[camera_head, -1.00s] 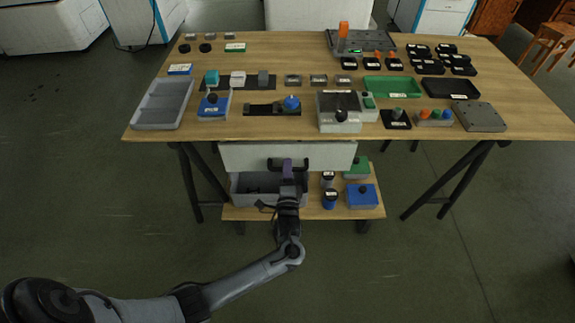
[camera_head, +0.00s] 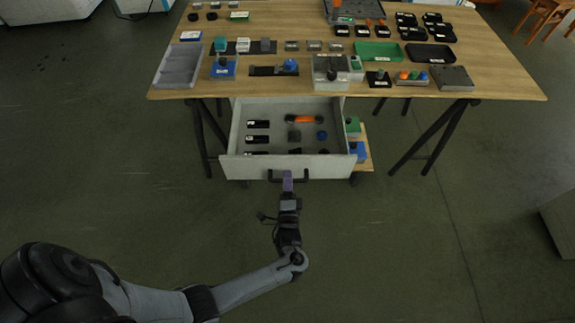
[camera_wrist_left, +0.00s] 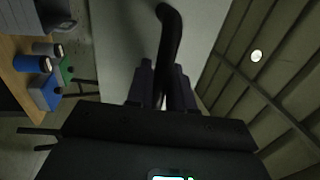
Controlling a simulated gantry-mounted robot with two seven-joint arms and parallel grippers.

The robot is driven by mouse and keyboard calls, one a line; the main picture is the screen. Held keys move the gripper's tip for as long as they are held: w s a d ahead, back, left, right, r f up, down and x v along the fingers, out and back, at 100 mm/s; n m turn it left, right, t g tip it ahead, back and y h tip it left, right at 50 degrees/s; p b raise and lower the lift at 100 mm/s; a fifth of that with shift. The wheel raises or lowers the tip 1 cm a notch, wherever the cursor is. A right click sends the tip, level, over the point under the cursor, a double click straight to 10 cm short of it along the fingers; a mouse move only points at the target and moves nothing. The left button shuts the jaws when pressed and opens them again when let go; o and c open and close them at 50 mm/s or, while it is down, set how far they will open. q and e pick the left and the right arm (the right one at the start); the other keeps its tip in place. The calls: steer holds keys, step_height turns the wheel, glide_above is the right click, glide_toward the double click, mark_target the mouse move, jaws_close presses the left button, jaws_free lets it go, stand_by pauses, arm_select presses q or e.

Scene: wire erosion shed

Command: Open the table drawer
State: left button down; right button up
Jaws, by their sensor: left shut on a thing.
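The table drawer (camera_head: 240,167) hangs under the wooden table and is pulled well out in the head view. Its inside shows several small black items, an orange-handled tool (camera_head: 303,119) and a blue round piece (camera_head: 322,135). The black bar handle (camera_head: 302,176) is on its front panel. My left gripper (camera_head: 288,178) is shut on the handle; the wrist view shows the black handle (camera_wrist_left: 169,40) between its fingers (camera_wrist_left: 160,88). My right gripper is not in view.
The table top (camera_head: 130,93) holds a grey tray (camera_head: 180,66), green and black trays and several small fixtures. A lower shelf (camera_head: 367,150) with a blue box (camera_head: 358,152) is partly hidden by the drawer. Trestle legs stand either side. The floor in front is clear.

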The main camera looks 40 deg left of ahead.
arm_select(q)
steer(key=v, duration=0.2)
steer(key=shift+s+d+r+p, duration=0.2)
steer(key=shift+s+d+p, duration=0.05)
steer(key=shift+p, duration=0.1)
steer(key=c, duration=1.2)
jaws_free()
steer(key=shift+o, duration=0.2)
steer(key=shift+s, duration=0.1)
